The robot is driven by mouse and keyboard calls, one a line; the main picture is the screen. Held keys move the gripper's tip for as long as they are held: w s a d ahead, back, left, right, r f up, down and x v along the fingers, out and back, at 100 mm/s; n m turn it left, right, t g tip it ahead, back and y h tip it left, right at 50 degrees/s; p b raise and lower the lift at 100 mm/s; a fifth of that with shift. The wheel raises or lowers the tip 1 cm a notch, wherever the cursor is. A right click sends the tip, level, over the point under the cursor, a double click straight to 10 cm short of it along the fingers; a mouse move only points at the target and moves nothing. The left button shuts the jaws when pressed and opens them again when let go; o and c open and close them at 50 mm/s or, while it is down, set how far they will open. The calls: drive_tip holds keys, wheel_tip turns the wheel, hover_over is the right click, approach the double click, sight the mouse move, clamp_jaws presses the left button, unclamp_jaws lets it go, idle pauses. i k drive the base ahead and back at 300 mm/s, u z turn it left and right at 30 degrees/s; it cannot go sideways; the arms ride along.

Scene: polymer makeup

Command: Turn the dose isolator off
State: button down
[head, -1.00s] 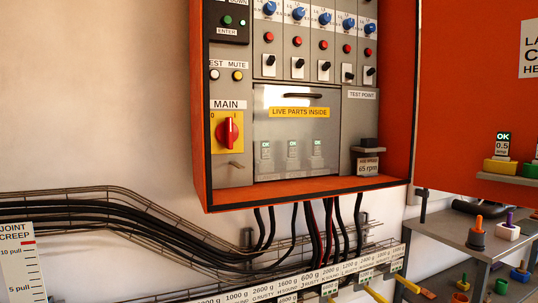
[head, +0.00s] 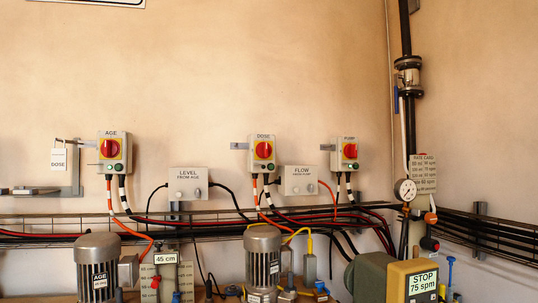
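The dose isolator (head: 263,152) is a grey box on the back wall, labelled DOSE. It has a red rotary handle on a yellow plate and small buttons below. Its exact handle position is too small to tell. Similar isolators hang on either side, AGE (head: 112,150) to the left and PUMP (head: 347,153) to the right. A white tag (head: 58,161) reading DOSE hangs on a bracket at the far left. My gripper is not in view.
A cable tray (head: 210,216) runs along the wall below the isolators. Motors (head: 97,268) (head: 263,258) stand below it. A yellow STOP 75 spm box (head: 411,282) is at the lower right. A vertical pipe with a gauge (head: 405,190) stands to the right.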

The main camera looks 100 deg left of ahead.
sight(264, 150)
drive_tip(key=u, duration=3.5)
